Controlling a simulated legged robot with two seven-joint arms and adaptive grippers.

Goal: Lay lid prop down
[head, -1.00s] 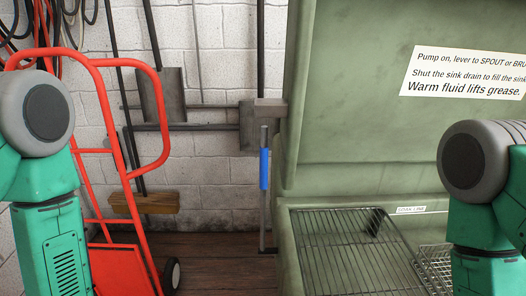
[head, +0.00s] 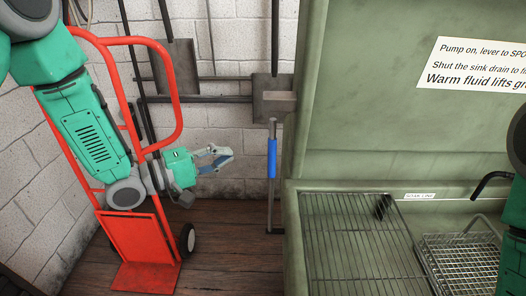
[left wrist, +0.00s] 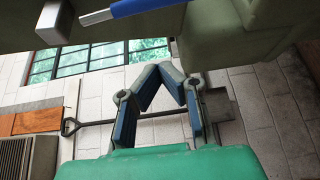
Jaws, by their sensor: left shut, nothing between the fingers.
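The lid prop (head: 272,195) is a thin grey rod with a blue sleeve (head: 272,158). It stands upright at the left side of the green washer, under a grey block (head: 279,101) by the raised lid (head: 390,110). My left gripper (head: 229,157) is shut and empty, to the left of the blue sleeve and apart from it. In the left wrist view its fingertips (left wrist: 172,72) meet, and the blue sleeve (left wrist: 140,6) crosses the top edge. My right gripper is out of view; only part of that arm shows at the right edge.
A red hand truck (head: 145,240) stands behind my left arm. Long-handled tools lean on the white brick wall. A wire rack (head: 350,240) and a wire basket (head: 465,262) sit in the washer. The wood floor (head: 230,250) between truck and washer is clear.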

